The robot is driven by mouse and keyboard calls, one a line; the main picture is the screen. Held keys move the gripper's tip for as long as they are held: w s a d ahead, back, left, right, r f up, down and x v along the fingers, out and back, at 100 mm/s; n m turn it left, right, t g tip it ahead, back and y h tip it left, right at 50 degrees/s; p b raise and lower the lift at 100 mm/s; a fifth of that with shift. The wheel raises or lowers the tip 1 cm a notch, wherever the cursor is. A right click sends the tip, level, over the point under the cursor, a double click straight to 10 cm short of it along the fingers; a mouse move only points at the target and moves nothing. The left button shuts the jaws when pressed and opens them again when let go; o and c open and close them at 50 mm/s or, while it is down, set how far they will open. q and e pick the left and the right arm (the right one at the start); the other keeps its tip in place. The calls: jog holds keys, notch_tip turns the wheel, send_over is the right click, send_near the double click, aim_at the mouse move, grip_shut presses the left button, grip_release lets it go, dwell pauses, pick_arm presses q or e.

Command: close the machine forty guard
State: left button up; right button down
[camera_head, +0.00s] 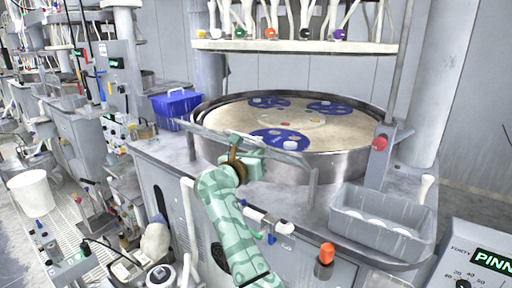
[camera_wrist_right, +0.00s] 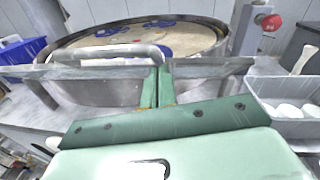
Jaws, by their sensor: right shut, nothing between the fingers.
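The guard of the machine looks like a long grey bar or narrow panel (camera_head: 205,132) along the near side of the round polishing platen (camera_head: 225,118), with a leg coming down at its right end. In the right wrist view the guard (camera_wrist_right: 215,68) crosses the picture, with a curved grey handle-like bar (camera_wrist_right: 100,51) at its left. My right gripper (camera_head: 246,153) is at the guard's middle in the head view. In the right wrist view its green fingers (camera_wrist_right: 158,85) are together and empty, overlapping the guard; I cannot tell whether they touch it. My left gripper is out of view.
A blue basket (camera_head: 176,106) stands left of the platen. A grey bin (camera_head: 345,226) with white discs stands at the right front. A red button (camera_head: 380,143) sits on a post. An orange knob (camera_head: 326,253) is on the front. A shelf (camera_head: 300,47) hangs behind.

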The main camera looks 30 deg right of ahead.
jog(key=d+r+g+y+p, duration=0.1)
jog(key=r+y+p, duration=0.1)
jog(key=p, duration=0.1)
jog(key=w+d+r+g+y+p, duration=0.1)
jog(key=d+r+p, duration=0.1)
jog(key=p, duration=0.1)
jog(key=w+d+r+y+p, duration=0.1)
jog(key=d+r+y+p, duration=0.1)
jog(key=shift+d+m+g+y+p, duration=0.2)
jog(key=shift+m+g+y+p, duration=0.1)
jog(key=shift+m+g+p, duration=0.1)
jog(key=shift+w+d+r+y, duration=0.15)
jog(key=shift+w+d+y, duration=0.1)
jog(key=shift+d+y, duration=0.45)
jog(key=shift+w+d+g, duration=0.3)
jog(key=shift+d, duration=0.45)
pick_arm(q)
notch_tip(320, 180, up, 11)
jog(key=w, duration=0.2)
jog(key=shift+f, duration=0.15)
pick_arm(e)
jog(key=shift+r, duration=0.15)
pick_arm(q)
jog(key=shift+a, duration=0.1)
pick_arm(e)
jog(key=shift+d+r, duration=0.15)
jog(key=shift+r, duration=0.05)
